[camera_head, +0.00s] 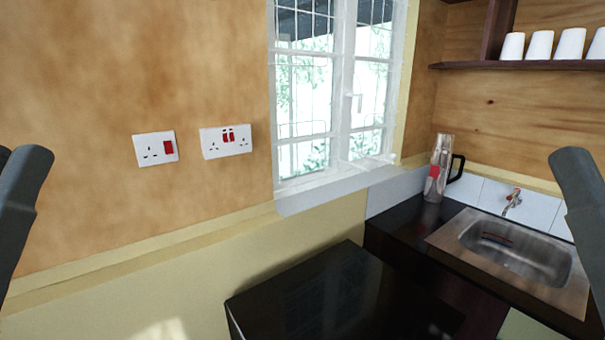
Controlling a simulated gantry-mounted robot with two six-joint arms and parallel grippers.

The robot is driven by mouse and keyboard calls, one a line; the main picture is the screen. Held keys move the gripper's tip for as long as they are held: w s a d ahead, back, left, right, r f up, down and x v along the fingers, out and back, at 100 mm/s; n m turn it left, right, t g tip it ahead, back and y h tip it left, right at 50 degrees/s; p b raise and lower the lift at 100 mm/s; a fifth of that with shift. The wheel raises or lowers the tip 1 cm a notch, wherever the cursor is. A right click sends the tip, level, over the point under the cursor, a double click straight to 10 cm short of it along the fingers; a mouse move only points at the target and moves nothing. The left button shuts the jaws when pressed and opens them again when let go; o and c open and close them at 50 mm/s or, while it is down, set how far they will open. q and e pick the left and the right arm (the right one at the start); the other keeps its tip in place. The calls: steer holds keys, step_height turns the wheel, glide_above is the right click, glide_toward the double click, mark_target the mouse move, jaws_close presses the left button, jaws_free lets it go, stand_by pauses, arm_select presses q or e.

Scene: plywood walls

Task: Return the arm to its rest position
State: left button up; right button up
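A dark grey part of my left arm shows at the left edge of the head view. A similar dark grey part of my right arm shows at the right edge, in front of the sink's right side. Neither gripper's fingers are in the picture, so whether they are open or hold anything is hidden.
A black-topped unit (330,295) stands at bottom centre. White cups (541,45) stand on a shelf (520,65). Wall sockets (226,142) and a window (335,90) are behind.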

step_height(320, 180, up, 34)
steer(key=p, duration=3)
steer(key=shift+f, duration=0.2)
steer(key=shift+w, duration=0.1)
